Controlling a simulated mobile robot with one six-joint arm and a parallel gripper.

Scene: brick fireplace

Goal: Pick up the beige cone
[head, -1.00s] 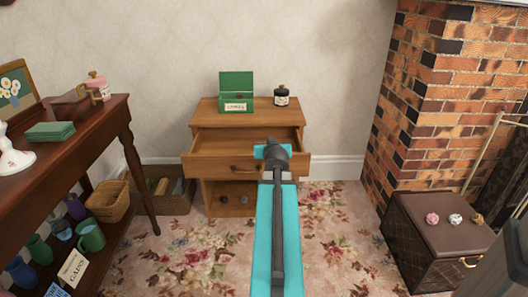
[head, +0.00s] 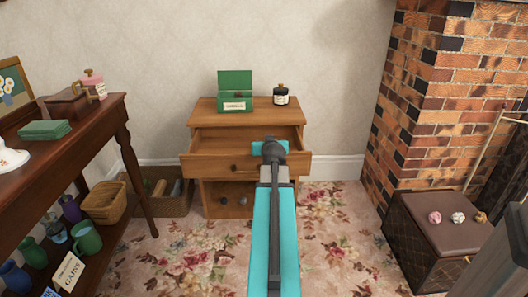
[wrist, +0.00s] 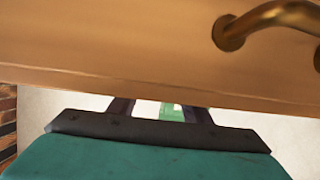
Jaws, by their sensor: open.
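I cannot make out a beige cone for sure. Three small lumps, a reddish one (head: 435,217), a pale one (head: 458,217) and a tan one (head: 478,223), sit on the brown chest at the right; their shapes are too small to tell. My gripper (wrist: 160,108) is open and empty, close to the wooden drawer front (wrist: 120,45) with its brass handle (wrist: 262,22). In the head view my dark wrist hides the fingertips in front of the cabinet.
The wooden cabinet (head: 210,115) has its drawer (head: 205,168) pulled out; a green box (head: 235,92) and dark jar (head: 281,95) stand on top. A dark table (head: 60,160) is at left, the brown chest (head: 428,250) at right. Flowered carpet (head: 330,245) lies free between.

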